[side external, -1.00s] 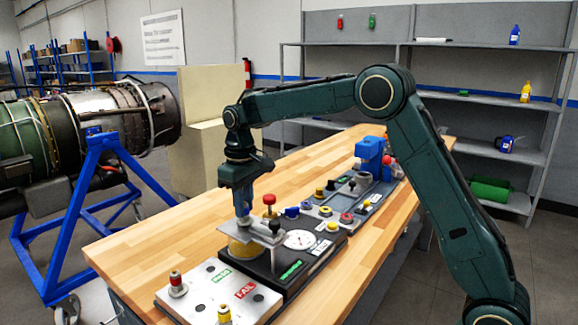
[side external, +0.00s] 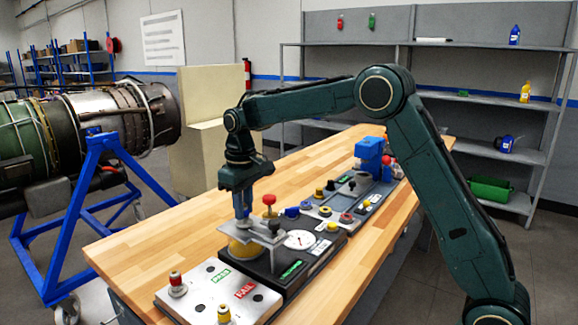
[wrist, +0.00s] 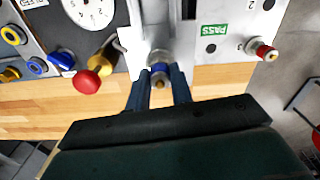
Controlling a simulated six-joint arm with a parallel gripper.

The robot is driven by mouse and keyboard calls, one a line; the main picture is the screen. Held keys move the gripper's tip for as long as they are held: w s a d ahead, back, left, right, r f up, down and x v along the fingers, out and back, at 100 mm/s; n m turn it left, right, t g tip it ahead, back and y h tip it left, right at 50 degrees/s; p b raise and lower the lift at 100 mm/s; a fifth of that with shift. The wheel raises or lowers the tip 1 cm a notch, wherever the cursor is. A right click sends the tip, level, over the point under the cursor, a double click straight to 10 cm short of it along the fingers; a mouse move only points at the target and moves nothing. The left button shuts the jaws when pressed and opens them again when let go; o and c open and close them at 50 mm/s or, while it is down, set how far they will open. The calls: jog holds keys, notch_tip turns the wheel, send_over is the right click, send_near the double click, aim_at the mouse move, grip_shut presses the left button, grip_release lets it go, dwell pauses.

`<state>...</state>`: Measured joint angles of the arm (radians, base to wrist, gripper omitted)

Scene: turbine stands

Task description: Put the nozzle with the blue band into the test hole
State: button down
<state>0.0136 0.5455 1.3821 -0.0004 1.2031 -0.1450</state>
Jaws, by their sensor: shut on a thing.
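The nozzle with the blue band (wrist: 160,69) is between the fingers of my gripper (wrist: 159,88) in the wrist view. My gripper is shut on it. In the side view my gripper (side external: 242,211) points down just above the grey plate (side external: 262,231) of the test stand, over a yellow cylinder (side external: 241,249). The nozzle's far end lies over or at the plate, and I cannot tell whether it touches. The test hole is not distinguishable and may be hidden by the nozzle.
A red knob (side external: 269,199) stands close by the gripper, with a dial gauge (side external: 299,240) to its right. The white PASS/FAIL board (side external: 206,288) in front carries a red-banded nozzle (side external: 177,284) and a yellow one (side external: 224,314). The wooden bench (side external: 150,245) is clear at left.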

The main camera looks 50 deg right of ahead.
jog(key=shift+s+f, duration=0.1)
jog(key=shift+f, duration=0.4)
jog(key=c, duration=1.5)
grip_release()
jog(key=o, duration=0.5)
jog(key=shift+r, duration=0.15)
jog(key=shift+r, duration=0.2)
jog(key=shift+r, duration=3.35)
